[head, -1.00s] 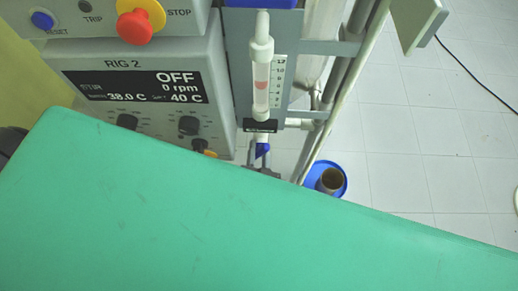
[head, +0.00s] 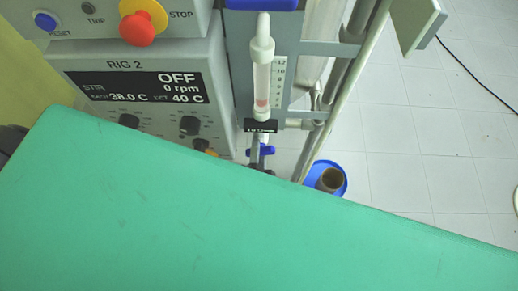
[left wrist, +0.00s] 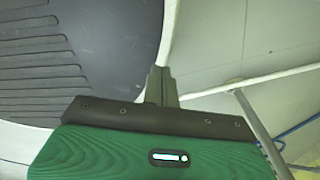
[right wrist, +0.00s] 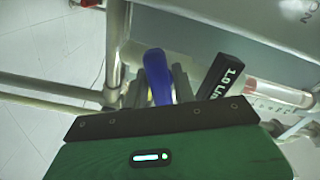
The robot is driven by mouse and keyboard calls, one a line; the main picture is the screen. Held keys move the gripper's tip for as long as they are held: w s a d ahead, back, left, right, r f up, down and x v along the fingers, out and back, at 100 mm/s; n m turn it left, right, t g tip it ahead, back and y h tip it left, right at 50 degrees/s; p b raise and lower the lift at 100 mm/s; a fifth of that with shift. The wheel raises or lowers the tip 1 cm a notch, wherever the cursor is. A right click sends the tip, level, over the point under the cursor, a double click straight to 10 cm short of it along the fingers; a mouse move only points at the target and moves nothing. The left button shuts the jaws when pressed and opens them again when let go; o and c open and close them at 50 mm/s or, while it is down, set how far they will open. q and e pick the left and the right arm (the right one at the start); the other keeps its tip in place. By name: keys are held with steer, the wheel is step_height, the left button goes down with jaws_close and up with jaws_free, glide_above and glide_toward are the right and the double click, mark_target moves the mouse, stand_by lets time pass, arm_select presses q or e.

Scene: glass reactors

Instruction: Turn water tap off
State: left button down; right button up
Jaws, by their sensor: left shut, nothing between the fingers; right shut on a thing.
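The water tap's blue handle (head: 262,151) lies crosswise below the flow meter (head: 262,75) in the head view. The flow meter's red float (head: 262,103) sits low in the clear tube. My right gripper (head: 261,169) is at the tap from below, mostly hidden by a large green part of my own body. In the right wrist view, its two dark fingers (right wrist: 163,88) are shut on the blue handle (right wrist: 158,75), one on each side. My left gripper (left wrist: 160,85) is shut and empty, well away from the tap, and shows only in the left wrist view.
The RIG 2 control box (head: 140,95) stands left of the flow meter, its display reading OFF and 0 rpm. Metal frame posts (head: 345,90) rise just right of it. A blue dish with a brown cup (head: 329,180) is lower right. Open tiled floor lies beyond.

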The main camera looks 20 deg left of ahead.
steer(key=m, duration=0.2)
steer(key=shift+m, duration=0.3)
steer(key=shift+m+b, duration=0.35)
steer(key=shift+m, duration=0.45)
arm_select(q)
steer(key=shift+w+d+f, duration=0.15)
steer(key=shift+w+f, duration=0.05)
steer(key=shift+w, duration=0.55)
arm_select(e)
steer(key=shift+m, duration=0.3)
arm_select(q)
steer(key=shift+s, duration=0.15)
arm_select(e)
steer(key=o, duration=0.8)
steer(key=shift+r, duration=0.1)
steer(key=shift+o, duration=0.2)
steer(key=shift+s, duration=0.1)
